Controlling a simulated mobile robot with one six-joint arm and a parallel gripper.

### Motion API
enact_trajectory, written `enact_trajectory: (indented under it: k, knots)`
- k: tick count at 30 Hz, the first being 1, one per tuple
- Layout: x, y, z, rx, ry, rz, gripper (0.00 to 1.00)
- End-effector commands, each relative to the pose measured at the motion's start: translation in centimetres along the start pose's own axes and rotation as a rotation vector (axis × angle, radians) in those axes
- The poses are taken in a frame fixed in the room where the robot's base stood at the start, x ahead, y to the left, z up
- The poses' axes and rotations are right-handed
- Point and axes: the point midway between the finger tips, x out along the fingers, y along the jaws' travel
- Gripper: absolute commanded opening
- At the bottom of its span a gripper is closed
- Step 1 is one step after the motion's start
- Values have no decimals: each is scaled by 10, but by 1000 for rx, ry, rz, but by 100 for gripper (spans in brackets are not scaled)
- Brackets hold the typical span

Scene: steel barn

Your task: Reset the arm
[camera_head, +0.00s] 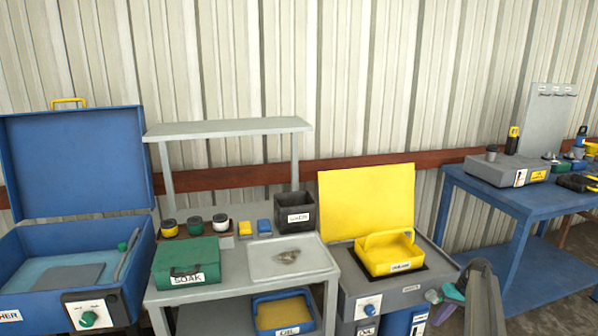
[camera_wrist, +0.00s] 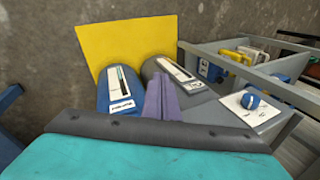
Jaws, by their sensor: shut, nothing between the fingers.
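My gripper (camera_head: 441,314) shows at the lower right of the head view, beside the grey machine's right side, with teal and purple parts and part of my grey arm behind it. In the wrist view its purple fingers (camera_wrist: 160,97) are together, pointing away from the teal body at the bottom edge. Nothing shows between them. The fingers overlap a blue container (camera_wrist: 118,92) and a dark grey container (camera_wrist: 172,76) in that picture; I cannot tell whether they touch.
The grey machine (camera_head: 358,282) has a raised yellow lid (camera_head: 366,200) and a yellow basket (camera_head: 388,262) on top. Left are a grey bench (camera_head: 220,292) with a green SOAK box (camera_head: 186,262) and an open blue washer (camera_head: 40,245). A blue table (camera_head: 490,200) stands right.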

Motion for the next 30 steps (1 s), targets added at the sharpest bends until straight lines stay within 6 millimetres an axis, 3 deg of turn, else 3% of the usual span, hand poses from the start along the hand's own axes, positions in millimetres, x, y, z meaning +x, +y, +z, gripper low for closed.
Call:
enact_trajectory:
  k: [3,8,14,21,30]
  knots:
    - [51,-36,15,-31,-59,-16,0]
    - [114,-79,42,-67,-134,-29,0]
    - [188,-128,89,-99,-230,-29,0]
    - [262,-183,165,-125,-346,-10,0]
    - [326,-231,275,-140,-477,48,0]
